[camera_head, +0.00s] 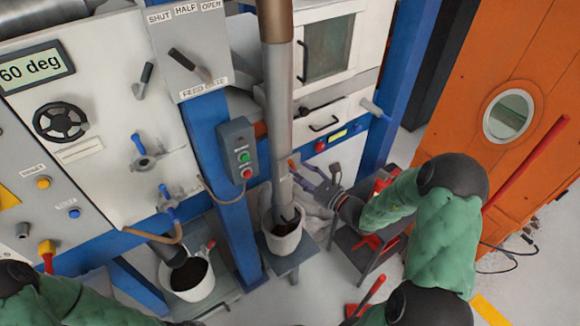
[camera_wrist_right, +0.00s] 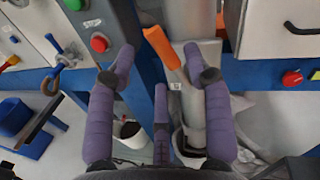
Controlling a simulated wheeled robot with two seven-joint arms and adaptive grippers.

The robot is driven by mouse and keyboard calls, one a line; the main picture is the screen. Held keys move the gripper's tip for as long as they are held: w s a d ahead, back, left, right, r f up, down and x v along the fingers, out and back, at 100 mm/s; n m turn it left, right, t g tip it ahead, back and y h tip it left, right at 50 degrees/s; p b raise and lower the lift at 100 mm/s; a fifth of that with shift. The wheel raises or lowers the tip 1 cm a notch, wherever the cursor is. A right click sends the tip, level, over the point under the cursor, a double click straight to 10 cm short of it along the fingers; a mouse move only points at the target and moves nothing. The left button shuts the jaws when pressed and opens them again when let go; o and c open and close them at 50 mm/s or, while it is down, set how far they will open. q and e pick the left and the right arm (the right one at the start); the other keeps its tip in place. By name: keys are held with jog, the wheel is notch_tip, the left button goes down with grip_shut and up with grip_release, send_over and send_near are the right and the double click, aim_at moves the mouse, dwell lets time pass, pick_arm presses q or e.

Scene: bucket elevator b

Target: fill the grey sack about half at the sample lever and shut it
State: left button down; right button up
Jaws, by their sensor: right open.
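The sample lever has an orange handle (camera_wrist_right: 160,46) on the side of the grey vertical pipe (camera_head: 279,100); its orange tip also shows small in the head view (camera_head: 292,166). A pale grey open container (camera_head: 284,243), apparently the grey sack, stands upright under the pipe's lower end with dark material inside. Its fill level is partly hidden by the pipe. My right gripper (camera_head: 314,181) is open, with purple fingers close to the lever. In the right wrist view (camera_wrist_right: 158,72) the handle appears between the spread fingers, with no clear contact.
A white bucket (camera_head: 196,286) with dark material stands left of the blue post (camera_head: 235,200). A grey button box (camera_head: 238,150) is on the post. A dark cart (camera_head: 352,245) with red items stands right of the container. An orange door (camera_head: 530,70) is farther right.

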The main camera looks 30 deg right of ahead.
aim_at(293, 168)
jog(key=shift+x, duration=2.35)
grip_shut()
